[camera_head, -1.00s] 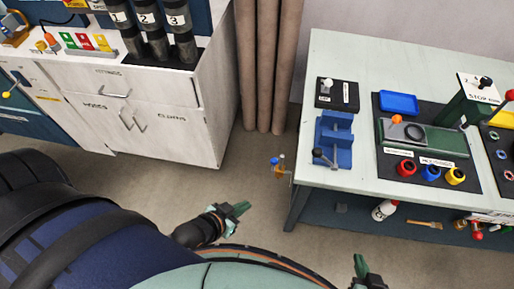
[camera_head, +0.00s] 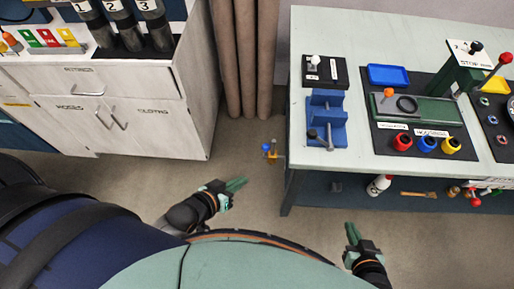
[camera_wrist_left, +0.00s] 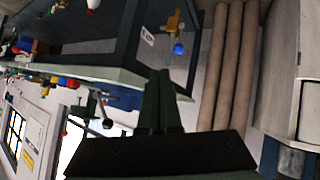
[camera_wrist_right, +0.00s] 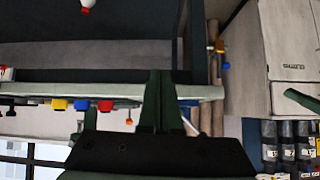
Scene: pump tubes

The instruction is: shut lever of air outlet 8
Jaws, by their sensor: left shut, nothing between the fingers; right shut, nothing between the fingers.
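A small brass-coloured fitting with a blue knob (camera_head: 268,150) sticks out from the left end of the bench. It also shows in the left wrist view (camera_wrist_left: 178,40) and in the right wrist view (camera_wrist_right: 219,50). I can read no number 8 on it, so I cannot tell whether it is air outlet 8. My left gripper (camera_head: 238,184) is shut and empty, below and left of the fitting in the head view, apart from it. My right gripper (camera_head: 351,232) is shut and empty over the floor in front of the bench.
The bench (camera_head: 300,100) carries a blue fixture (camera_head: 325,120), a blue tray (camera_head: 388,75) and several coloured caps. A white cabinet (camera_head: 150,130) with bottles stands at the left, with brown pipes (camera_head: 246,60) between. The floor between cabinet and bench is clear.

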